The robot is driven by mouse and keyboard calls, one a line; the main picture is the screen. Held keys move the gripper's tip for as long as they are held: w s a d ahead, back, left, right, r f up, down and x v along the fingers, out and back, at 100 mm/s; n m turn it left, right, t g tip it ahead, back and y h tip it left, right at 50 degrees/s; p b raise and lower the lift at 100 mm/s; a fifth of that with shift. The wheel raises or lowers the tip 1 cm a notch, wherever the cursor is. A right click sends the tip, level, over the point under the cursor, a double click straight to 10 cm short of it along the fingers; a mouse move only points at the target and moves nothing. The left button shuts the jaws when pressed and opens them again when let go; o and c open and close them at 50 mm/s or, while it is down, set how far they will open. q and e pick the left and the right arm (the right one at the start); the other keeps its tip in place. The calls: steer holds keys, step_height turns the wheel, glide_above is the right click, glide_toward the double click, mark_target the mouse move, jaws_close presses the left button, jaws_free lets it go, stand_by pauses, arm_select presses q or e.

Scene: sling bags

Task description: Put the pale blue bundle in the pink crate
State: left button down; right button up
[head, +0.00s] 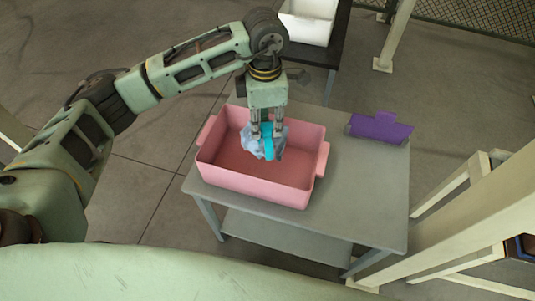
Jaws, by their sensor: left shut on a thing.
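The pink crate (251,186) stands on a grey table, open at the top. My left gripper (266,132) points down over the back right part of the crate. It is shut on the pale blue bundle (252,146), which has a brighter blue strip on it. The bundle hangs over the crate's inside; whether it touches the crate floor I cannot tell. My right gripper is not in view.
The grey table (375,215) has free room to the right of the crate. A purple holder (380,127) stands at its back right edge. A white bin (308,25) sits on a dark table behind. Pale frame posts stand at the right.

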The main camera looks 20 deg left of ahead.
arm_select(q)
steer(key=shift+w+f, duration=0.2)
steer(key=shift+f, duration=0.65)
steer(key=shift+s+f, duration=0.1)
steer(key=shift+f, duration=0.2)
step_height(320, 180, down, 6)
steer(key=shift+s+r, duration=0.1)
steer(key=shift+r, duration=0.15)
step_height(320, 180, down, 5)
steer(key=shift+r+p, duration=0.2)
steer(key=shift+p, duration=0.2)
steer(key=shift+f, duration=0.1)
steer(key=c, duration=1.5)
jaws_free()
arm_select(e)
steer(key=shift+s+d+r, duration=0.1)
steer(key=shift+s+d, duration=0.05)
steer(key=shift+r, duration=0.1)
